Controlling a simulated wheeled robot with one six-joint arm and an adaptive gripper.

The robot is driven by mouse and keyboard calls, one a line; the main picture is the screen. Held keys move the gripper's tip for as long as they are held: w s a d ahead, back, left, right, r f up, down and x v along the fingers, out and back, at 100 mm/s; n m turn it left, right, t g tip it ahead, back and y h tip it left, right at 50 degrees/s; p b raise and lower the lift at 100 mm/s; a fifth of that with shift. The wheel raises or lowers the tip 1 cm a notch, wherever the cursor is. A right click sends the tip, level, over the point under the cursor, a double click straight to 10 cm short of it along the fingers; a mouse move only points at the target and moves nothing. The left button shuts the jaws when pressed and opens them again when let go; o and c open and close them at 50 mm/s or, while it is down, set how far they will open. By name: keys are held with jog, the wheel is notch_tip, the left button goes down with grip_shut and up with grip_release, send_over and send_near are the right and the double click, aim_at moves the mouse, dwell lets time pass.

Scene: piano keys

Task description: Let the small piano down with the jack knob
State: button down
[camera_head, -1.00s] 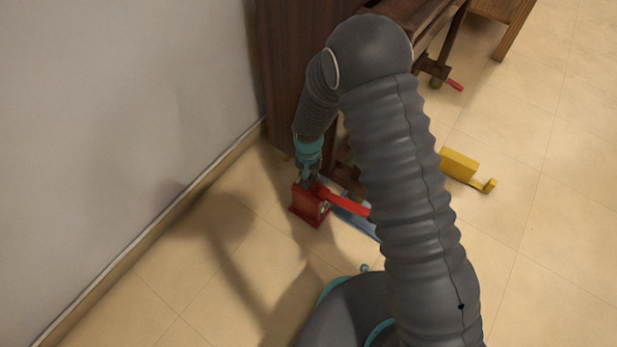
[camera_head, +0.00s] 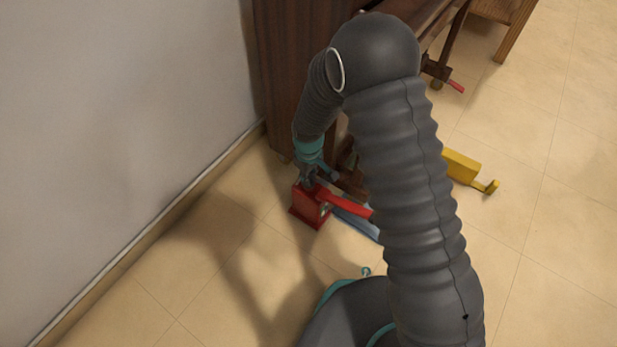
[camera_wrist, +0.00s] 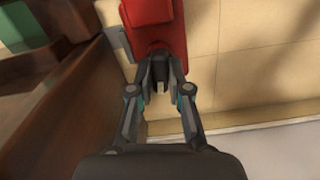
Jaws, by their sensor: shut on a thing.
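The small piano (camera_head: 283,75) is dark brown wood and stands against the wall at top centre in the head view, partly hidden by my arm. A red jack (camera_head: 309,209) with a red lever (camera_head: 347,206) sits on the floor at its foot; the red body also shows in the wrist view (camera_wrist: 152,14). My gripper (camera_head: 305,182) is at the top of the jack. In the wrist view, its fingers (camera_wrist: 158,74) close on a small dark part beside the red body, which I take for the jack knob. The fingers mostly cover it.
A yellow object (camera_head: 461,167) with a lever lies on the floor to the right. A blue-grey piece (camera_head: 358,222) lies beside the jack. The wall (camera_head: 130,110) is close on the left. Tiled floor (camera_head: 555,240) is clear at right.

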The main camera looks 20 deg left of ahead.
jog(key=shift+n, duration=0.5)
jog(key=c, duration=1.1)
grip_release()
notch_tip(320, 180, up, 12)
